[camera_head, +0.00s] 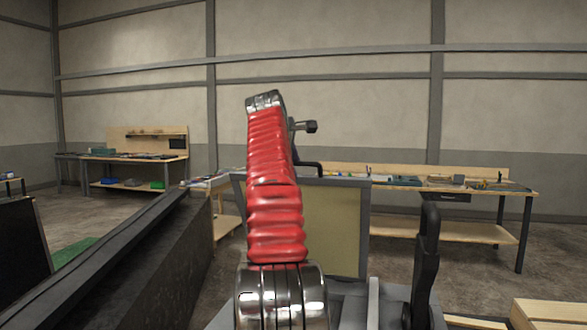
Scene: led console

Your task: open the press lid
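My red ribbed arm with chrome joints rises through the middle of the view and hides much of what stands behind it. My gripper cannot be made out; no fingertips show. A grey-framed upright panel with a dull yellow face (340,222) stands just behind my arm, its left part covered. I cannot tell whether this panel is the press lid, and no other lid is clearly seen. A black upright lever-like part (427,262) stands to the right of the panel, apart from it in the picture.
A long wooden workbench (450,231) with tools runs along the back right. Another bench with a backboard (147,145) stands at the far left. A dark sloping block (140,265) fills the lower left. Pale wooden pieces (548,313) lie at the lower right. Bare floor shows between.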

